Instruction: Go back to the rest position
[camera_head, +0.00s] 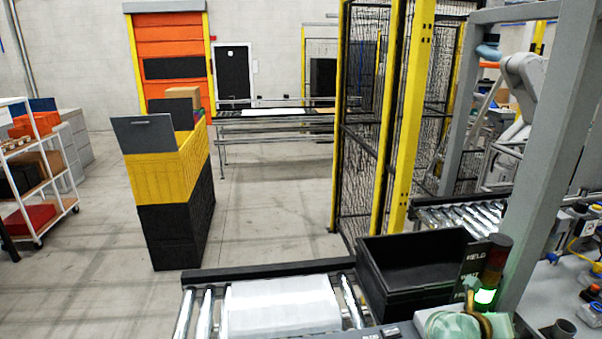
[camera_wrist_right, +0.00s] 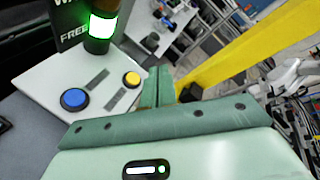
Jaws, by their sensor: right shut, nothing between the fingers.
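My right gripper (camera_wrist_right: 158,82) shows in the right wrist view with its two narrow green fingers together and nothing between them. Its pale green body fills the bottom of that view. In the head view, the pale green right hand (camera_head: 452,326) is at the bottom right, beside the signal light (camera_head: 490,270). My left gripper is not in view.
A white button panel (camera_wrist_right: 92,95) with a blue button (camera_wrist_right: 74,99) and a yellow button (camera_wrist_right: 132,79) lies close to the right fingers. A black bin (camera_head: 410,275) stands on the conveyor. A yellow post (camera_wrist_right: 245,50) rises beyond.

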